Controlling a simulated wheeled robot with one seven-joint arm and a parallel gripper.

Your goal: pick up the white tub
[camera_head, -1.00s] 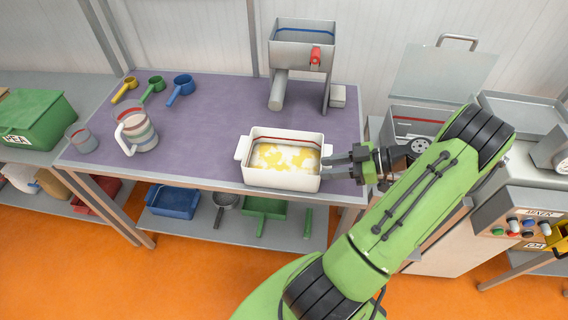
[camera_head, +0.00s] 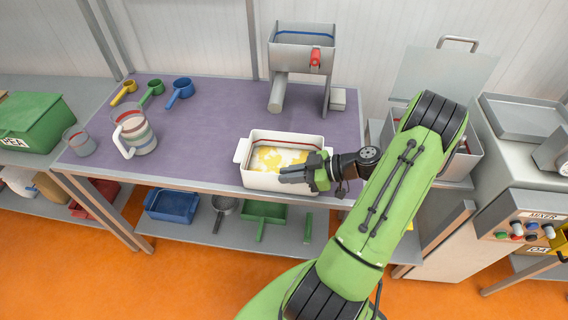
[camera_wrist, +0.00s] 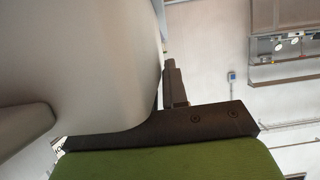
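The white tub (camera_head: 272,181) stands on the purple-topped table, upright, with a yellow-and-white load inside. Its left handle shows, and its right end is partly hidden by my gripper (camera_head: 284,174). My gripper is at the tub's front right corner, with its fingers pointing left across the front rim. In the wrist view, a pale surface (camera_wrist: 80,60), which seems to be the tub, fills the left side close to the camera. One dark finger (camera_wrist: 174,85) shows beside its edge; the other is hidden. I cannot tell whether the fingers touch the tub or grip its wall.
A grey metal hopper (camera_head: 301,50) stands behind the tub. A striped jug (camera_head: 136,133), a clear cup (camera_head: 79,140) and coloured scoops (camera_head: 180,91) are on the left. A mixer machine (camera_head: 520,190) stands right. The table's middle left is clear.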

